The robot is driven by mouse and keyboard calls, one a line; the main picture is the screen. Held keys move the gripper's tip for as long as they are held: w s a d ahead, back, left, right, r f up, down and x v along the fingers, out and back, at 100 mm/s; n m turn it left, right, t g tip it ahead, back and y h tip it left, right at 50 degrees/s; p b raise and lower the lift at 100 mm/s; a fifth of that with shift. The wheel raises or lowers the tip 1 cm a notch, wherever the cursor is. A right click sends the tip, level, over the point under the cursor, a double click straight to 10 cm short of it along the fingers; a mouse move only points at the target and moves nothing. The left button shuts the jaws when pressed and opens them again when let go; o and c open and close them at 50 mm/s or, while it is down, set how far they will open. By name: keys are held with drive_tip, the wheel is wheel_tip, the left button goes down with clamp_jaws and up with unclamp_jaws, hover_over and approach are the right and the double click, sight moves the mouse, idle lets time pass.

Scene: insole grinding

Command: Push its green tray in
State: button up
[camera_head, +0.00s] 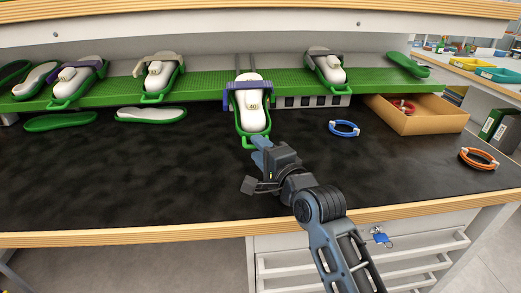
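A green tray (247,141) with a white insole form (254,113) marked with a number sticks out toward me from the green shelf. A purple clamp bar (248,87) crosses over it. My gripper (258,146) is at the tray's near end, by its front loop. Its blue fingers point away from me at the tray. I cannot tell whether they touch the loop or whether the fingers are open or shut.
Several other green trays with white forms sit along the green shelf (206,86). A cardboard box (425,116) with a red ring stands at right. A blue ring (343,128) and an orange ring (478,158) lie on the dark worktop (110,175). The worktop's left and front are clear.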

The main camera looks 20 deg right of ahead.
drive_tip(key=shift+c, duration=0.4)
clamp_jaws()
idle(1.0)
